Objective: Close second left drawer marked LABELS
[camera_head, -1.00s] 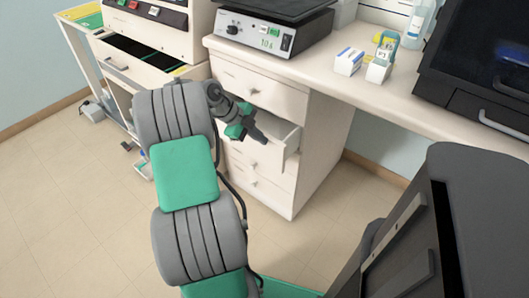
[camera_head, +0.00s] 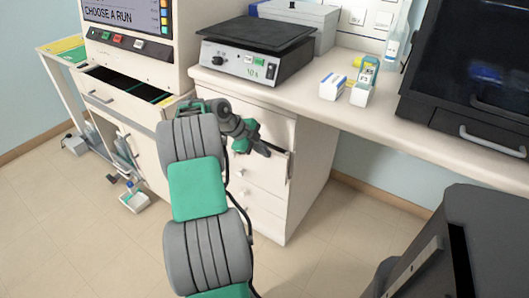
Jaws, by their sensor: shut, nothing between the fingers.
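The white pedestal (camera_head: 295,190) under the bench has a column of drawers with small knobs. Its second drawer (camera_head: 265,170) from the top stands slightly out, its side edge showing at the right. No LABELS marking can be read from here. My gripper (camera_head: 265,152) is shut and empty, at the upper part of this drawer's front. Whether it touches the front cannot be told. My arm hides the left part of the drawer column.
Another drawer (camera_head: 115,97) stands open at the left, below the machine with a screen (camera_head: 124,14). A hotplate-like device (camera_head: 250,55) and small boxes (camera_head: 333,86) are on the bench (camera_head: 385,120). Floor at the right of the pedestal is clear.

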